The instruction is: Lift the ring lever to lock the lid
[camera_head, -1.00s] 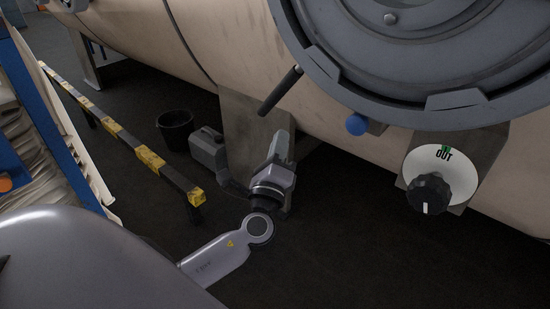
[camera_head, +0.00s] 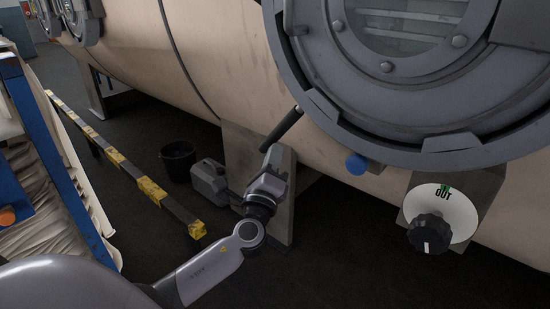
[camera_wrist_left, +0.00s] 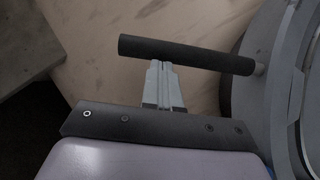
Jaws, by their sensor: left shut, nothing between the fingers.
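The ring lever (camera_head: 282,130) is a black bar sticking out down and left from the grey ring (camera_head: 390,151) around the round lid (camera_head: 415,80). In the left wrist view the lever (camera_wrist_left: 185,53) crosses above my fingers, its right end meeting the ring (camera_wrist_left: 284,90). My left gripper (camera_head: 275,152) is at the lever's lower free end. Its fingers (camera_wrist_left: 163,66) are shut together with nothing between them, tips right at the bar's lower edge; I cannot tell whether they touch. My right gripper is not in view.
A blue knob (camera_head: 356,164) and a black dial on a white OUT plate (camera_head: 457,200) sit below the ring. A grey support plate (camera_head: 240,150) stands behind my gripper. A black bucket (camera_head: 178,160) and a yellow-black barrier (camera_head: 125,165) are at the left.

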